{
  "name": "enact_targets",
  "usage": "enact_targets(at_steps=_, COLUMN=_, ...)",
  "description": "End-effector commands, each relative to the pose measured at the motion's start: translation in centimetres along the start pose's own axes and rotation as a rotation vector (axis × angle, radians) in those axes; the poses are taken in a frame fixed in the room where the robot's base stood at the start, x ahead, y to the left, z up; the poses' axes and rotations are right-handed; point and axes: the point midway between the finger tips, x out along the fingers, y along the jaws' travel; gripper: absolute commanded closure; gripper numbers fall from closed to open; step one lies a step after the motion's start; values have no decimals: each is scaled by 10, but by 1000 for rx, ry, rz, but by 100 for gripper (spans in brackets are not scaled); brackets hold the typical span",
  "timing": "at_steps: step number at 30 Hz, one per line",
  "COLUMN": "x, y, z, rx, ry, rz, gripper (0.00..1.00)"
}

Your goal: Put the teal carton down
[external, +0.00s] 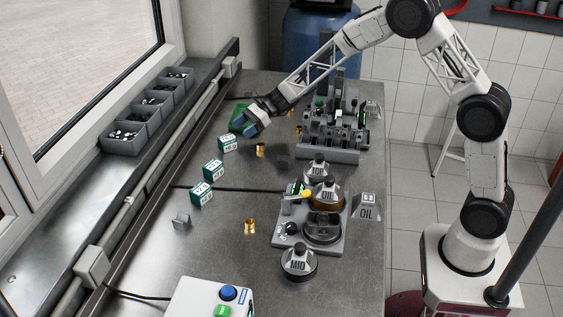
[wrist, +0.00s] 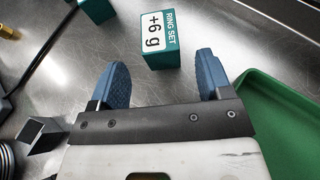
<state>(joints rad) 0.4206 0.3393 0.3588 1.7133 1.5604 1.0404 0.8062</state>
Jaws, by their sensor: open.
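Several teal cartons with white labels stand in a loose line on the metal bench. The nearest to my gripper, a teal carton (external: 228,143), stands upright on the bench. In the wrist view a teal carton (wrist: 162,40) labelled "RING SET +6 g" stands just beyond and between my fingertips, apparently free of both. My gripper (wrist: 163,72) is open with nothing held between its blue fingers. In the external view my gripper (external: 249,130) is low over the bench, beside the green tray (external: 236,117). Two more teal cartons (external: 214,170) (external: 201,195) stand nearer the camera.
The green tray (wrist: 285,125) is right of my fingers in the wrist view. Brass pieces (external: 260,150) (external: 249,227) and a small grey block (external: 181,220) stand on the bench. A grey rack (external: 328,154) and a grey fixture with labelled weights are to the right. The left-centre bench has free room.

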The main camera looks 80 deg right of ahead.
Motion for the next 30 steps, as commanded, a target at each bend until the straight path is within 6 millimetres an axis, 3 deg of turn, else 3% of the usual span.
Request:
enact_targets(at_steps=6, x=-30, y=0, z=0, rx=1, ry=0, rz=-1, gripper=28)
enact_targets(at_steps=12, x=-44, y=0, z=0, rx=1, ry=-1, rz=0, gripper=28)
enact_targets(at_steps=30, x=-46, y=0, z=0, rx=0, ry=0, rz=1, gripper=28)
